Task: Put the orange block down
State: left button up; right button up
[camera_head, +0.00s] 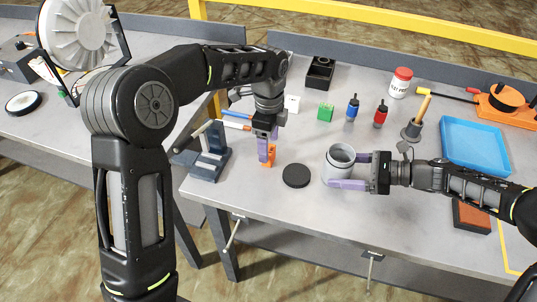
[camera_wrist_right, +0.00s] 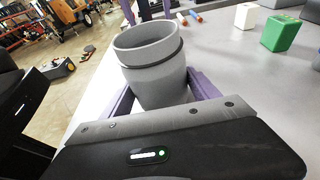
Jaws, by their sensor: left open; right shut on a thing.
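The orange block (camera_head: 272,157) stands on the grey table at the tip of my left gripper (camera_head: 267,155). The left gripper's purple fingers point down and are open around or just beside the block; the arm hides part of this. My right gripper (camera_head: 349,170) is shut on a grey cylindrical cup (camera_head: 340,157), with one finger on each side. The cup also shows in the right wrist view (camera_wrist_right: 152,60), upright with an open top and a dark band below its rim. In the head view it is close to the table; I cannot tell whether it touches.
A black disc (camera_head: 296,175) lies between the orange block and the cup. A dark stand (camera_head: 210,160) is left of the block. A green block (camera_head: 325,112), a blue bottle (camera_head: 352,108) and a red bottle (camera_head: 380,115) stand behind. A blue tray (camera_head: 475,146) is at right.

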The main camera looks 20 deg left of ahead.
pick_arm(q)
jog(key=shift+f, duration=2)
jog(key=shift+w, duration=0.1)
grip_shut()
